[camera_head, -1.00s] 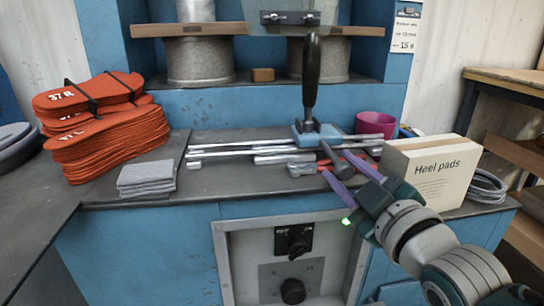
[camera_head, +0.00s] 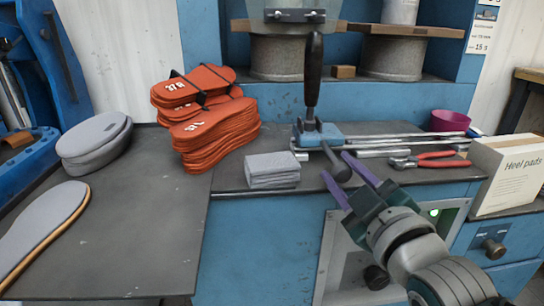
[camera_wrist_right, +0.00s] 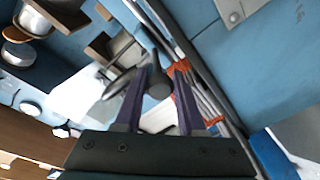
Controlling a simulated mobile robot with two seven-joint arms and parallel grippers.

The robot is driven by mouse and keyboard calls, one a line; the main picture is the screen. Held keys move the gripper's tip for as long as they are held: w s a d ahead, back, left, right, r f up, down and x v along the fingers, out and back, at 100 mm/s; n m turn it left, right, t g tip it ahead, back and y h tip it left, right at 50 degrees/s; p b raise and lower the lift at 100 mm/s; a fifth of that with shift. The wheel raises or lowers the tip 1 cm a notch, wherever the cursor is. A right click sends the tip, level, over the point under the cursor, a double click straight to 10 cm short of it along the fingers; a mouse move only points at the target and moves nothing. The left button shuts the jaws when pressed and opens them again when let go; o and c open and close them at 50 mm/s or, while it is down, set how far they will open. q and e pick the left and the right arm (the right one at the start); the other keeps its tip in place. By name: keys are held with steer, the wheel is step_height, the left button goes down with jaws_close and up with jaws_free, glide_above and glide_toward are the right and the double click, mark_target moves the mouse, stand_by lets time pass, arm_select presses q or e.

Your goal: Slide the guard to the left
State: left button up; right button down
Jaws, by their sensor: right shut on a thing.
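The guard shows as a clear panel (camera_head: 290,35) with a metal bar at the top of the head view, in front of the left drum. Below it, a blue carriage (camera_head: 321,136) with an upright black lever (camera_head: 313,75) sits at the left end of the metal rails (camera_head: 395,138). A grey rounded knob (camera_head: 340,171) sticks out at the carriage's front. My right gripper (camera_head: 335,164) is shut on this knob, its purple fingers on either side. The knob also shows between the fingers in the wrist view (camera_wrist_right: 158,86). My left gripper is out of view.
A grey cloth stack (camera_head: 272,171) lies just left of the carriage, with orange soles (camera_head: 215,134) beyond. The left bench (camera_head: 130,215) has free room.

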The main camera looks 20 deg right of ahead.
steer(key=shift+a+r, duration=0.1)
steer(key=shift+a, duration=0.05)
steer(key=c, duration=0.5)
jaws_free()
steer(key=shift+s+a, duration=0.1)
steer(key=shift+s, duration=0.4)
steer(key=s, duration=0.3)
steer(key=s+p, duration=0.1)
steer(key=s, duration=0.2)
steer(key=s+a+p, duration=0.1)
steer(key=s, duration=0.1)
steer(key=shift+s, duration=0.4)
steer(key=shift+d, duration=0.1)
